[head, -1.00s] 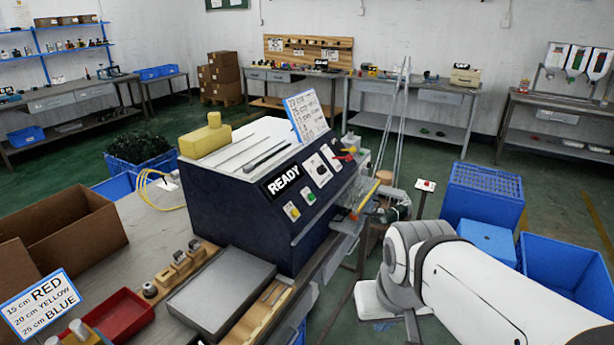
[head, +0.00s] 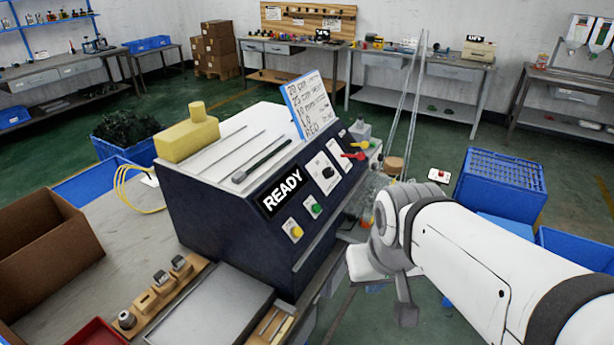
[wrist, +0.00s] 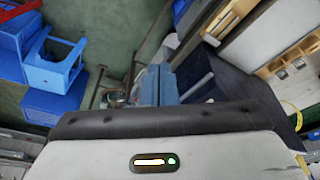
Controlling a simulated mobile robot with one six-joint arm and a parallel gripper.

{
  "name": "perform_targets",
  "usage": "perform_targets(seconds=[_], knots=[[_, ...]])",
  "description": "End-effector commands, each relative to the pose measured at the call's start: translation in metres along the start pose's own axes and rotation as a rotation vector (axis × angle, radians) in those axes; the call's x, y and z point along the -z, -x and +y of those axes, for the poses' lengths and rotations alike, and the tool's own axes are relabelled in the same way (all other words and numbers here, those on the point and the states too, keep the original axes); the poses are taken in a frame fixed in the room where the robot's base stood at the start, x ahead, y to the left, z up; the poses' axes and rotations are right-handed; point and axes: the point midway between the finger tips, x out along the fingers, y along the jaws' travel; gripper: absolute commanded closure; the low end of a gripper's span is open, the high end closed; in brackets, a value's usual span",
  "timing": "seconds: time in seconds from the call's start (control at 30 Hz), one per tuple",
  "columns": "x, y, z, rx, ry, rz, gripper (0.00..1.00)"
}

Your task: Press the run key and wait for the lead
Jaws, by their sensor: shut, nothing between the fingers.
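The dark blue machine (head: 225,215) stands on the bench and its display (head: 283,192) reads READY. Its sloped front has a yellow key (head: 293,230) and a green key (head: 314,206), with dials and red and yellow levers further up. I cannot read labels at the keys. No finished lead is clear to see. My gripper (wrist: 158,72) shows in the wrist view as two blue fingers side by side, shut and empty, above the floor beside the machine's dark body. In the head view my arm is right of the machine's front, apart from the keys; the fingertips are hidden.
A cardboard box (head: 45,245), a wooden holder (head: 155,295) and a grey plate (head: 210,308) lie on the bench. Blue crates (head: 500,185) stand at the right.

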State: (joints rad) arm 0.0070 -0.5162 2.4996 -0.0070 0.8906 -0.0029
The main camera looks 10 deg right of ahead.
Motion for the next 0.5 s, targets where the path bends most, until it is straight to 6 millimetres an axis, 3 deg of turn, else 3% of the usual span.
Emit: perform_targets(seconds=[0.17,0.33,0.5], knots=[[0.04,-0.014,0.017,-0.073,0.044,0.117,1.0],[0.118,-0.034,0.056,-0.195,0.167,0.354,1.0],[0.19,-0.05,0.077,-0.245,0.352,0.604,1.0]])
